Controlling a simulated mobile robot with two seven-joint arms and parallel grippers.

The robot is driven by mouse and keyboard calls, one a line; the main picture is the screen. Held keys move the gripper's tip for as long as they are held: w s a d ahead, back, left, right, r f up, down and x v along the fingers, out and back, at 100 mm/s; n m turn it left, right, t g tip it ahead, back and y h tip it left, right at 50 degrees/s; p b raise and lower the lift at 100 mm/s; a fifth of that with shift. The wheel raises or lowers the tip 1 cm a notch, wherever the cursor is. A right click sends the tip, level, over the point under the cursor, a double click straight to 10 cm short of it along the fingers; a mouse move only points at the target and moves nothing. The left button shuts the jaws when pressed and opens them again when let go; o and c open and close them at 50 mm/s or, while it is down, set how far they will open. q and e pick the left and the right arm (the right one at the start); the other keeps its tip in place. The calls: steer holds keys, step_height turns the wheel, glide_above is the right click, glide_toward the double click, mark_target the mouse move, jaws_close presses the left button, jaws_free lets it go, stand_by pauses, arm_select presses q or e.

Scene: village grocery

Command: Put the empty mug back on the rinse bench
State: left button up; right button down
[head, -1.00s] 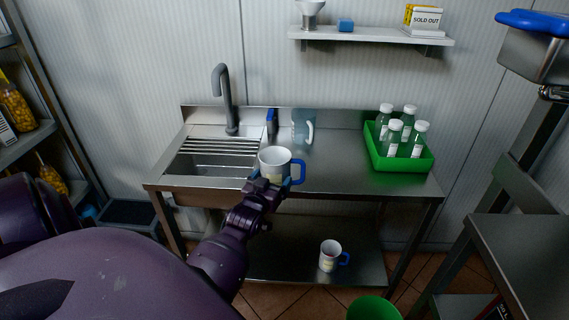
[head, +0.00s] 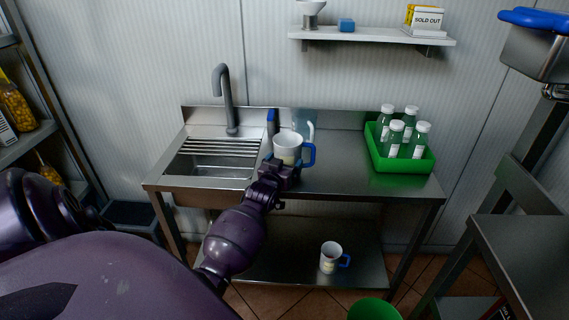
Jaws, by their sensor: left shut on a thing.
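My left gripper (head: 280,172) is shut on a white mug (head: 287,147) with a blue handle. The mug is upright, over the steel rinse bench (head: 345,168) just right of the sink; I cannot tell whether its base touches the top. The gripper hides its lower part. A similar white mug (head: 330,258) with a blue handle stands on the bench's lower shelf. My right gripper is not in view.
A grey tap (head: 227,100) rises behind the sink (head: 213,165). A blue bottle and a clear jug (head: 304,121) stand close behind the held mug. A green crate (head: 403,163) of bottles is at the right. The bench top between is clear.

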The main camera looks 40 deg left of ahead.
arm_select(q)
steer(key=shift+f, duration=0.15)
steer(key=o, duration=0.8)
steer(key=shift+r, duration=0.2)
steer(key=v, duration=1.1)
steer(key=s+d+f+m+g+h, duration=0.1)
steer(key=s+d+f+h, duration=0.1)
steer(key=s+d+f, duration=0.3)
steer(key=s+d+f+m+g+h, duration=0.2)
steer(key=s+d+f, duration=0.3)
steer(key=s+d, duration=0.2)
steer(key=s+d+f+m+g+h+p, duration=0.1)
steer(key=s+d+f+m+g+h, duration=0.1)
steer(key=s+d+f, duration=0.3)
steer(key=shift+s+d+f+h, duration=0.15)
steer(key=shift+s+d, duration=0.35)
steer(key=shift+d, duration=0.3)
steer(key=shift+s+d+f+h, duration=0.15)
steer(key=shift+s+d, duration=0.3)
steer(key=shift+d, duration=0.3)
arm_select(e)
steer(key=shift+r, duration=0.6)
